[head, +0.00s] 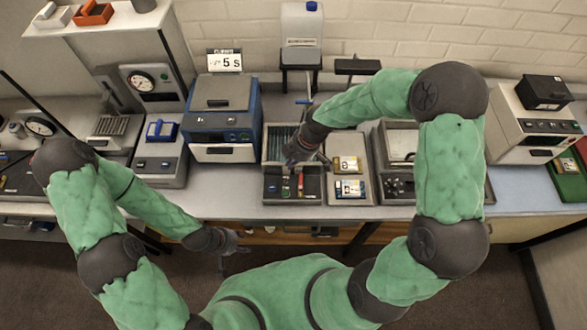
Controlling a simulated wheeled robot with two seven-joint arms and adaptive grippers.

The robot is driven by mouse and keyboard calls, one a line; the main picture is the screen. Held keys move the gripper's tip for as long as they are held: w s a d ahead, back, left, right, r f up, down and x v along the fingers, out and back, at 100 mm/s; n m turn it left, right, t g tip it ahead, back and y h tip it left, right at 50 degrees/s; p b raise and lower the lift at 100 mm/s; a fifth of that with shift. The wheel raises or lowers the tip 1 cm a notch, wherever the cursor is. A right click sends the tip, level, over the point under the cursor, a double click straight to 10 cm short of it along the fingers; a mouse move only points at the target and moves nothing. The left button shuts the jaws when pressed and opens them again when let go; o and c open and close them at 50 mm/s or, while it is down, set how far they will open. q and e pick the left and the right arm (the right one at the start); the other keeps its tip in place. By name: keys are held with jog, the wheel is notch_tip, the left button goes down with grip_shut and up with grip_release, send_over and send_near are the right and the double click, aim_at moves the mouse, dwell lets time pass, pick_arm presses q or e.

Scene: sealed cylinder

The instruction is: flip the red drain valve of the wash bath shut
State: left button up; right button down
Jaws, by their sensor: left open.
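The wash bath (267,160) is a grey unit with a slatted teal basin at the middle of the bench. On its front panel a small red lever (300,184), which looks like the drain valve, points front to back; its exact setting is too small to tell. My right gripper (291,160) is low over the basin, just behind the red lever. Its fingers are dark and small, and I cannot tell whether they touch anything. My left gripper (229,264) is open and empty, in front of the bench edge, well apart from the bath.
A blue-and-grey machine (222,125) stands left of the bath. A tray with labelled packs (347,165) sits to its right. A white jug (301,22) stands on a raised stand behind. My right arm spans the bench's right part. The floor before the bench is clear.

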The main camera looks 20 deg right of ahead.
aim_at(301, 182)
jog(key=x, duration=0.9)
jog(key=shift+s+f+p, duration=0.1)
jog(key=shift+f+p, duration=0.2)
jog(key=shift+f, duration=0.05)
jog(key=shift+s+d+r+p, duration=0.1)
jog(key=shift+s+d+p, duration=0.05)
jog(key=shift+d, duration=0.45)
jog(key=shift+s+d+r+p, duration=0.1)
jog(key=shift+s+d+p, duration=0.05)
jog(key=shift+d, duration=0.45)
jog(key=shift+s+d, duration=0.25)
jog(key=shift+d, duration=0.4)
pick_arm(q)
jog(key=shift+r, duration=0.75)
